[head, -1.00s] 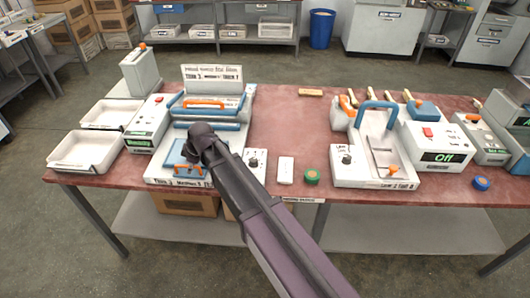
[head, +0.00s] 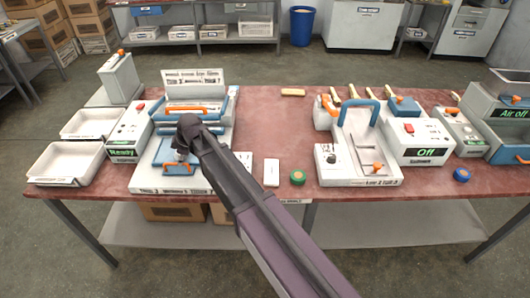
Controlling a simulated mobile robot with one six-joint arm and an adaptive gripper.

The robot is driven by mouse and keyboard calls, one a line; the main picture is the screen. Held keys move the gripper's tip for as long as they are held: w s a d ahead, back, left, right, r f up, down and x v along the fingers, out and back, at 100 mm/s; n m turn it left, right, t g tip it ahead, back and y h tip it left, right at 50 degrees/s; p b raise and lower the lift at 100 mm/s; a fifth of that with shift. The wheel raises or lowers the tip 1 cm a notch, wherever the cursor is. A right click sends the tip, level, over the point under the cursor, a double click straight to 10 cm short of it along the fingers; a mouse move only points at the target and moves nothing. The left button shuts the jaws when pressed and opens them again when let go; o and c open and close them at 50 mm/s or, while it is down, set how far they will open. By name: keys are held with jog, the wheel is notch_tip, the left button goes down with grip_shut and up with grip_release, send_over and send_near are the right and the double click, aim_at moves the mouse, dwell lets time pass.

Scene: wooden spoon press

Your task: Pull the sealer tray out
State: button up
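The left press-like machine has a white base (head: 145,183) and a blue tray (head: 165,150) at its front with an orange front handle (head: 178,169). I take this to be the sealer tray, but the labels are too small to be sure. Behind it is a blue-framed part with an orange bar (head: 190,108) and a lettered board (head: 192,77). My gripper (head: 183,153) is over the right part of the blue tray, just behind the orange handle. My dark wrist hides its fingers, so I cannot tell whether it touches the tray or is open.
A control box (head: 128,140) reading "Ready" and two white bins (head: 70,165) stand left. Another machine (head: 330,172) and a box (head: 420,145) reading "Off" stand further right. The table's front edge is clear before the tray.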

jog(key=shift+p+v, duration=5.35)
jog(key=shift+v, duration=0.75)
jog(key=s+d+f+m+h+b, duration=0.1)
jog(key=d+m, duration=0.4)
jog(key=d, duration=0.7)
jog(key=s+d+f+m+g+h+b, duration=0.1)
jog(key=s+d+f+m, duration=0.3)
jog(key=d, duration=0.8)
jog(key=shift+d+m+h+b, duration=0.35)
jog(key=shift+m+h+b, duration=0.25)
jog(key=shift+m+b, duration=0.3)
jog(key=shift+s, duration=0.1)
jog(key=shift+a, duration=0.1)
jog(key=w+a+r+n+y+p, duration=0.1)
jog(key=a+n, duration=0.4)
jog(key=a, duration=0.7)
jog(key=w+a+r+n+t+y+p, duration=0.1)
jog(key=a+n, duration=0.4)
jog(key=a, duration=0.7)
notch_tip(320, 180, up, 3)
jog(key=shift+w+a+f+n+y+p, duration=0.1)
jog(key=shift+w+a+n+y+p, duration=0.45)
jog(key=shift+w, duration=0.7)
jog(key=shift+d+f, duration=0.15)
jog(key=shift+f, duration=0.05)
